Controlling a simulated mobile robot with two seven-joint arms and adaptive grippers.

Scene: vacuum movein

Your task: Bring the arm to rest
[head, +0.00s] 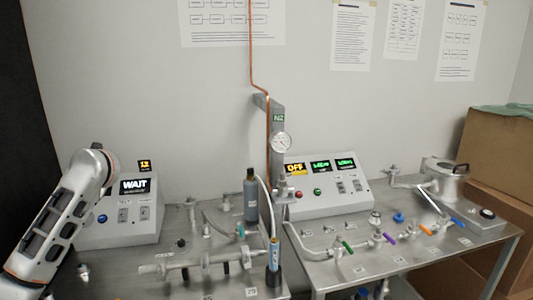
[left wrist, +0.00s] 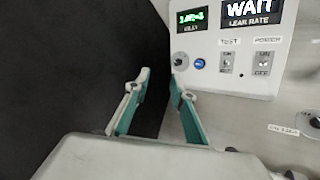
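My left arm (head: 60,225) comes in from the left in the head view, in front of the left part of the bench. Its gripper is hidden or out of frame there. In the left wrist view my left gripper (left wrist: 160,85) is open, with its two teal-lined fingers apart and nothing between them. It hangs beside the left control box (left wrist: 238,50), which reads WAIT and LEAK RATE. My right gripper is in neither view.
The left control box (head: 120,210) stands close to my left arm. A second box (head: 325,185) reads OFF. The benches carry valves, pipes and a blue-grey cylinder (head: 251,200). Cardboard boxes (head: 500,150) stand at the right. Dark space lies left of the box in the wrist view.

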